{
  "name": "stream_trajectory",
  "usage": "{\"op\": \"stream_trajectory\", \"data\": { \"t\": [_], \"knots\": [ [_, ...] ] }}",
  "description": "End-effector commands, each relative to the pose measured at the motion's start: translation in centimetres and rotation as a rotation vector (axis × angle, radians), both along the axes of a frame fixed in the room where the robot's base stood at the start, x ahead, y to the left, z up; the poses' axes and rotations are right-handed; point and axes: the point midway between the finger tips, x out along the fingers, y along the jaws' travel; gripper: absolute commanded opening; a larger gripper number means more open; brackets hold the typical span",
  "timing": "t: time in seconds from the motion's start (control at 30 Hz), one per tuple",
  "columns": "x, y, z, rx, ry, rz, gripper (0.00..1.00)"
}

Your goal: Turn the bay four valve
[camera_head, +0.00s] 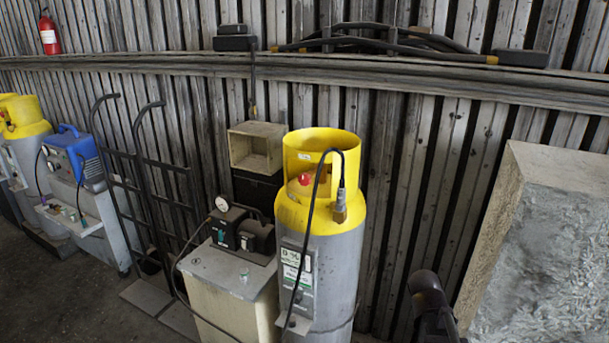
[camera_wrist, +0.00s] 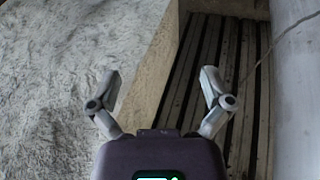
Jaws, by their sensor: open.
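A grey gas cylinder (camera_head: 336,262) with a yellow collar top (camera_head: 325,208) stands upright near the middle of the head view. A small red valve knob (camera_head: 305,179) shows inside the opening of the collar. A black hose with a brass fitting (camera_head: 340,207) loops over the collar. A label (camera_head: 291,258) is on the cylinder's front; its text is too small to read surely. In the wrist view my gripper (camera_wrist: 160,76) is open and empty, its fingers spread wide. What seems the cylinder's grey side (camera_wrist: 298,90) is at the right there; the knob is out of that view.
A large rough block (camera_head: 550,250) stands right of the cylinder; it also fills the left of the wrist view (camera_wrist: 75,65). A cabinet with a gauge unit (camera_head: 235,227) stands left of the cylinder. A hand truck (camera_head: 140,170) and another cylinder (camera_head: 25,120) are farther left.

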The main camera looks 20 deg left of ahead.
Motion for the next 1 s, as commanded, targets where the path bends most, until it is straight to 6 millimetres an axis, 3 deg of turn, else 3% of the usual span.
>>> {"op": "stream_trajectory", "data": {
  "t": [0.03,0.2,0.37,0.5,0.77,1.0],
  "knots": [
    [1.5,1.6,1.2,-0.031,-0.044,0.004,0.99],
    [4.9,6.1,4.3,-0.121,-0.214,0.009,0.99],
    [7.7,11.4,7.5,-0.176,-0.389,0.035,0.99],
    [9.4,16.9,10.5,-0.198,-0.547,0.074,0.99],
    [10.8,28.7,16.6,-0.18,-0.843,0.18,0.99],
    [9.5,39.9,21.7,-0.103,-1.08,0.304,0.99]
  ]
}}
